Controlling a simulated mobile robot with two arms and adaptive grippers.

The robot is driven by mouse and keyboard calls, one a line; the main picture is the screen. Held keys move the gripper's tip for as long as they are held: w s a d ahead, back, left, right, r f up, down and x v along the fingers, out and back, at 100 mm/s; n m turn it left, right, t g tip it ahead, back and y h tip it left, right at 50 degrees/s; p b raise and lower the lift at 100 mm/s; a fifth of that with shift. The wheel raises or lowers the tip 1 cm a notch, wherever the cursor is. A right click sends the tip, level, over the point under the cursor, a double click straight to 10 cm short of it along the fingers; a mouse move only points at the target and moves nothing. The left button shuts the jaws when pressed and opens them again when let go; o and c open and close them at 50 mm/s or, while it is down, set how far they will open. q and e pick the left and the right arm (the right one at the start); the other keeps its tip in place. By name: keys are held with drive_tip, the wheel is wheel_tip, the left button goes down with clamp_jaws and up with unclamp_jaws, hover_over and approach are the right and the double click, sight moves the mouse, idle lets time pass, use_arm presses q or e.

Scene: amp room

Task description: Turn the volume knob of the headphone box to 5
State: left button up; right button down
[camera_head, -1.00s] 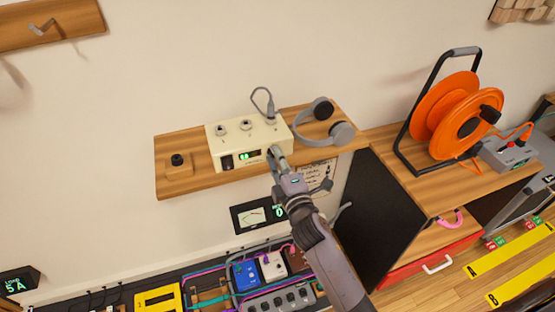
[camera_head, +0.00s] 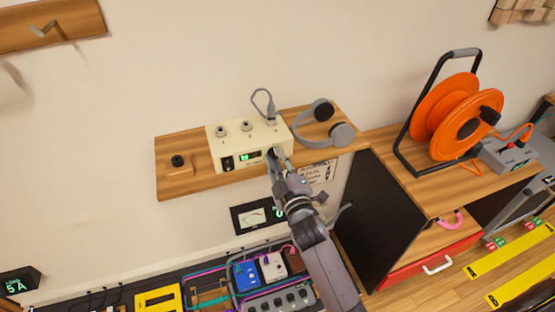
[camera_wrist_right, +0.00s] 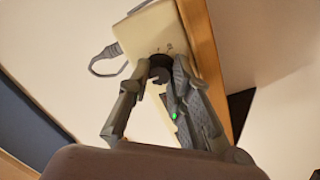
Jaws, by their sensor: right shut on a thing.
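The cream headphone box (camera_head: 236,136) stands on a wooden wall shelf in the head view. Its front has a small green display (camera_head: 250,156), too small to read surely. My right gripper (camera_head: 277,157) is at the right end of that front, shut on the volume knob, which it mostly hides in the head view. In the right wrist view the dark round knob (camera_wrist_right: 159,70) sits between the two fingertips of the right gripper (camera_wrist_right: 158,72). The box (camera_wrist_right: 155,30) fills the space behind it. My left gripper is not in view.
Grey headphones (camera_head: 326,136) lie on the shelf (camera_head: 178,150) right of the box. A cable plugs into the box top. A small wooden block with a black knob (camera_head: 178,162) is at left. A black cabinet (camera_head: 370,215) with an orange cable reel (camera_head: 455,125) stands at right.

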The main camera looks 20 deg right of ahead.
drive_tip(key=shift+f, duration=0.1)
drive_tip(key=c, duration=1.5)
unclamp_jaws()
drive_tip(key=shift+o, duration=0.2)
drive_tip(key=shift+s, duration=0.1)
drive_tip(key=s, duration=0.8)
drive_tip(key=shift+w+d, duration=0.1)
